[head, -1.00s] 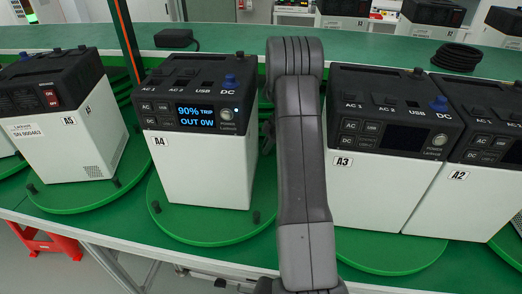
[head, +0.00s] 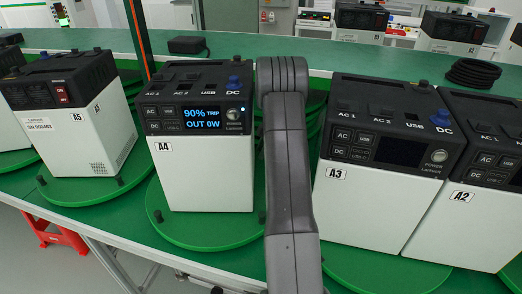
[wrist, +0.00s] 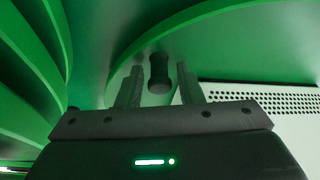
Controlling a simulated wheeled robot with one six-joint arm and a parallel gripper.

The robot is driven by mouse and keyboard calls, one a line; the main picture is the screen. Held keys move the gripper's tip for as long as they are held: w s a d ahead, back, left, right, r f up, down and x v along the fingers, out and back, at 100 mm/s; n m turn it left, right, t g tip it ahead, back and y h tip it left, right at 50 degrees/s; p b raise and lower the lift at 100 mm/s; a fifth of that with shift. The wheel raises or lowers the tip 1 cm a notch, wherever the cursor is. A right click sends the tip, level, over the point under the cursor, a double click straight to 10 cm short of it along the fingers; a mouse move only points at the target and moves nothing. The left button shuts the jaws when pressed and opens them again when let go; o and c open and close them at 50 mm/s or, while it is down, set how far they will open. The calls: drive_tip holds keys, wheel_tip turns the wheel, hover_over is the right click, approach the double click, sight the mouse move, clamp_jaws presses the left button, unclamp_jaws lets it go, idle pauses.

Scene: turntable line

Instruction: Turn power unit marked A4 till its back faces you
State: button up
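The power unit marked A4 (head: 210,170) is a white box with a black top. It stands upright on a green turntable (head: 190,236), its lit screen reading "90% TRIP OUT 0W" and its front facing me. Black pegs (head: 158,216) stand at the turntable's rim. In the head view my arm passes right of A4 and hides my gripper. In the wrist view my gripper (wrist: 162,88) is open, its two fingers either side of a black peg (wrist: 159,72) with small gaps visible. A white vented housing (wrist: 270,105) is just right of it; I cannot tell which unit it belongs to.
A5 (head: 75,140) stands on its own turntable to the left. A3 (head: 370,205) and A2 (head: 465,225) stand close together to the right, beyond my arm. A black adapter (head: 187,45) and a coiled cable (head: 473,73) lie on the green bench behind.

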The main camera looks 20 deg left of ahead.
drive_tip(key=shift+o, duration=0.2)
drive_tip(key=shift+r, duration=0.1)
drive_tip(key=v, duration=1.3)
drive_tip(key=shift+d+r+b, duration=0.2)
drive_tip(key=shift+r+b, duration=0.1)
drive_tip(key=shift+b, duration=0.1)
